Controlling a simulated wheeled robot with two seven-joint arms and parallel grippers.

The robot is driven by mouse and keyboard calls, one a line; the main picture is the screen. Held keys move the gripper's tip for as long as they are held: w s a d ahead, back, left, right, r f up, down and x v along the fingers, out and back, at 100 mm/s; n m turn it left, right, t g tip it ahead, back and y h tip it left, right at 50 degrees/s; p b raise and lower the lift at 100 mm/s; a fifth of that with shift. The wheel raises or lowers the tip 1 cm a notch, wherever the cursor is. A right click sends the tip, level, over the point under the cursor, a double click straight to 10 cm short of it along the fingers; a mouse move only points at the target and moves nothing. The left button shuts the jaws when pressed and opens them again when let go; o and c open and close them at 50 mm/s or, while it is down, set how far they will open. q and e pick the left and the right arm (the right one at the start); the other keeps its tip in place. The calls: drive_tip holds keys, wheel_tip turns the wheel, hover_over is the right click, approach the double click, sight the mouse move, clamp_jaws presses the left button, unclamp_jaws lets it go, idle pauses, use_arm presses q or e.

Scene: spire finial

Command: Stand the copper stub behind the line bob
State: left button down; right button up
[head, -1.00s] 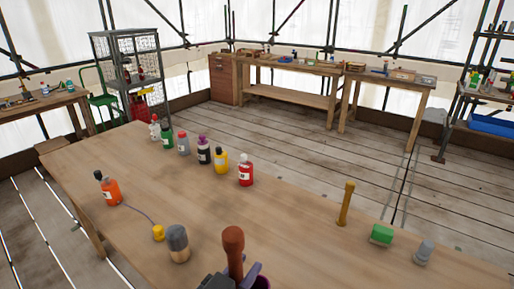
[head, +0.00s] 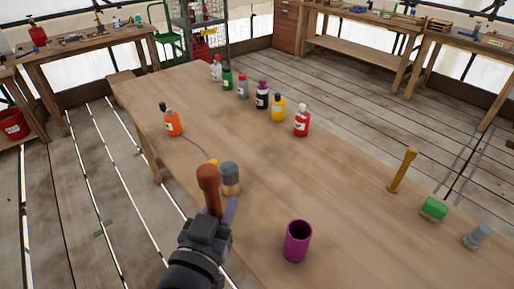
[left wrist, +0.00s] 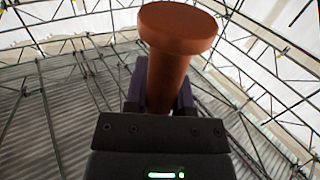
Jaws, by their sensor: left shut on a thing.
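The copper stub (head: 208,185) is a reddish-brown rod with a wider round head. My left gripper (head: 217,212) is shut on its lower part and holds it upright, head up, at the table's near left edge. In the left wrist view the stub (left wrist: 178,35) rises between the fingers (left wrist: 160,98). The line bob shows as a small yellow piece (head: 213,162) on a thin cord from an orange bottle (head: 173,124). The stub's head partly hides the yellow piece. My right gripper is out of view.
A grey-topped tan piece (head: 230,180) stands close beside the stub in the picture. A purple open cup (head: 298,242) stands to the right. Several bottles, one red (head: 302,121), line the far side. A yellow-brown post (head: 402,171) and green block (head: 434,209) stand right. The table (head: 335,175) is clear mid-right.

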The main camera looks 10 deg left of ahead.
use_arm(q)
drive_tip(key=s+d+r+m+g+h, duration=0.2)
drive_tip(key=d+m+g+h, duration=0.55)
drive_tip(key=d+h, duration=0.2)
drive_tip(key=s+d+r+m+g+h, duration=0.1)
drive_tip(key=s+d+m+g+h, duration=0.1)
drive_tip(key=d+m+g+h, duration=0.7)
drive_tip(key=w+a+f+n+t+y, duration=0.1)
drive_tip(key=a+n+t+y, duration=0.4)
drive_tip(key=a+y, duration=0.1)
drive_tip(key=w+a+f+n+t+y, duration=0.1)
drive_tip(key=a+n+t+y, duration=0.5)
drive_tip(key=w+a+f+n+t+y, duration=0.1)
drive_tip(key=w+a+n+t+y, duration=0.1)
drive_tip(key=a+n+t+y, duration=0.3)
drive_tip(key=shift+a+n+t+y, duration=0.25)
drive_tip(key=shift+a+n+y, duration=0.1)
drive_tip(key=shift+a+y, duration=0.6)
